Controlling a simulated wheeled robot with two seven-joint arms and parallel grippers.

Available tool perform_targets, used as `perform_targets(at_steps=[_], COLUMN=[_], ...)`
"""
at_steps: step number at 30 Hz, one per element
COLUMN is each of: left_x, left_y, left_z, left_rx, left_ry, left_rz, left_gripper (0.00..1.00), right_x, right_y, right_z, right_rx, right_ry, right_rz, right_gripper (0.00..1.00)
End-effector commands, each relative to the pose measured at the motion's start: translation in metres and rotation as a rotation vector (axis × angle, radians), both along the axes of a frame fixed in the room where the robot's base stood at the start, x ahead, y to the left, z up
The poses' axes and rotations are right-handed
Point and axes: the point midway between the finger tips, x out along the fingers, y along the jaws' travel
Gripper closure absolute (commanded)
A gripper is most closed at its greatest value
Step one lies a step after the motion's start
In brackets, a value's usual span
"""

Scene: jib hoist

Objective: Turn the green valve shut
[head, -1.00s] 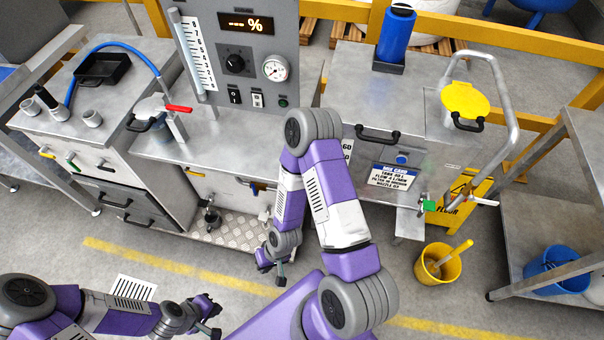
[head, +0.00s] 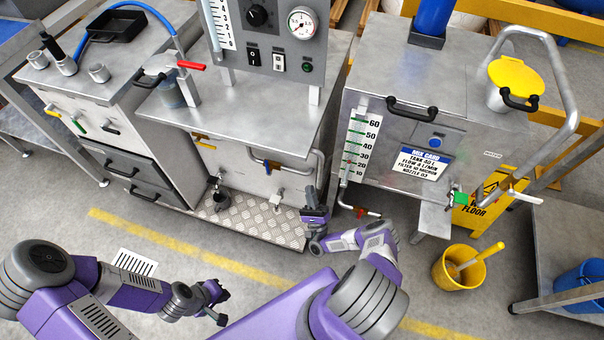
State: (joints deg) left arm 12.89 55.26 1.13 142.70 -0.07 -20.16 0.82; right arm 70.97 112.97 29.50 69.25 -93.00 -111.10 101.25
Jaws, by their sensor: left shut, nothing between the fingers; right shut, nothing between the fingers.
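A green valve part (head: 460,198) is at the lower right corner of the grey tank (head: 405,160), with a pale lever reaching right. My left gripper (head: 222,308) is shut and empty over the floor at the lower left, far from both.
A red-handled tap (head: 366,212) is under the tank, close to my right forearm. A yellow bucket (head: 458,268) and a yellow floor sign (head: 490,205) stand near the tank's valve. A steel table (head: 570,240) is at the right. The floor in front is mostly clear.

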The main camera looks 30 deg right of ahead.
Motion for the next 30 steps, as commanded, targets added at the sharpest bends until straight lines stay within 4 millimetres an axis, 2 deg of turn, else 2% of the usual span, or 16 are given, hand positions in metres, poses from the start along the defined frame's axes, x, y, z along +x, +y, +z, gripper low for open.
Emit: perform_targets(at_steps=[5,15,21,30], left_x=[0.0,0.0,0.0,0.0], left_y=[0.0,0.0,0.0,0.0], left_z=[0.001,0.001,0.001,0.0], left_rx=[0.0,0.0,0.0,0.0], left_ry=[-0.001,0.0,0.0,0.0], left_rz=[0.0,0.0,0.0,0.0], left_gripper=[1.0,1.0,1.0,1.0], right_x=[0.016,0.065,0.07,0.073], right_y=[-0.005,-0.016,-0.003,0.002], right_z=[0.021,0.074,0.096,0.106], right_rx=[-0.001,-0.001,-0.001,-0.002], right_ry=[-0.006,-0.004,-0.001,0.0], right_rz=[0.002,0.002,0.002,0.001], right_gripper=[1.0,1.0,1.0,1.0])
